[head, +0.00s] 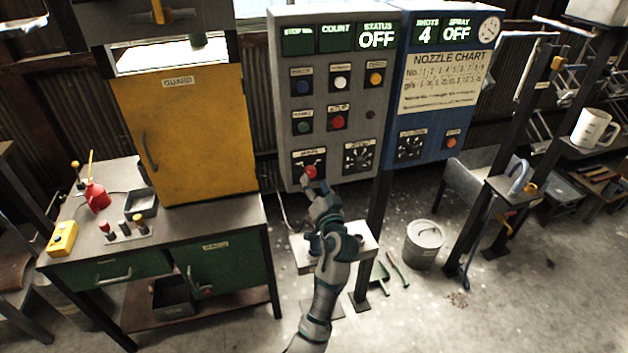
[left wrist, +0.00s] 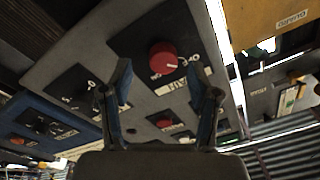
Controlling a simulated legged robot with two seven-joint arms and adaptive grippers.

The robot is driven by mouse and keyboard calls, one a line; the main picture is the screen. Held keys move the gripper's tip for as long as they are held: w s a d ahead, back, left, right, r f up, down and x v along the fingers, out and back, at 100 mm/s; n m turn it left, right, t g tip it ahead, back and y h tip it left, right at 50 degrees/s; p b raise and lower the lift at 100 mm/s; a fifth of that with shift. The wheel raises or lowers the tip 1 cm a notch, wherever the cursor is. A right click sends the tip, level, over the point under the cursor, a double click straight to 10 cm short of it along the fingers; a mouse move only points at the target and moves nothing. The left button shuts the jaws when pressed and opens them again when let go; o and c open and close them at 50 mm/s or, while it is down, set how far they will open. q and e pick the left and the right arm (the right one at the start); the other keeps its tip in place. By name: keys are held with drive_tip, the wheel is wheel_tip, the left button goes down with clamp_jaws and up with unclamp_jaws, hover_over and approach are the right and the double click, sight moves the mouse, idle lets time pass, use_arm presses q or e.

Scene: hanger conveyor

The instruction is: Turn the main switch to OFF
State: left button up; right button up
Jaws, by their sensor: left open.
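The main switch is a red rotary knob (head: 310,172) on a black plate at the lower left of the grey control panel (head: 292,72). It also shows in the left wrist view as the red knob (left wrist: 162,56), with ON and O markings beside it. The panel's STATUS display (head: 377,38) reads OFF. My left gripper (head: 316,185) is just below the knob in the head view. In the left wrist view its two fingers (left wrist: 164,95) are spread, with the knob beyond the tips and nothing between them. My right gripper is not in view.
A dark selector dial (head: 359,156) sits right of the switch, and a red button (head: 338,122) sits above it. A blue panel (head: 430,90) adjoins on the right. A yellow guard cabinet (head: 190,130) stands on a green workbench at left. A metal bucket (head: 424,243) stands on the floor.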

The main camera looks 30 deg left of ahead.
use_arm(q)
drive_tip(key=v, duration=0.9)
drive_tip(key=shift+d+f, duration=0.15)
drive_tip(key=shift+d, duration=0.15)
drive_tip(key=shift+a, duration=0.1)
drive_tip(key=shift+f, duration=0.1)
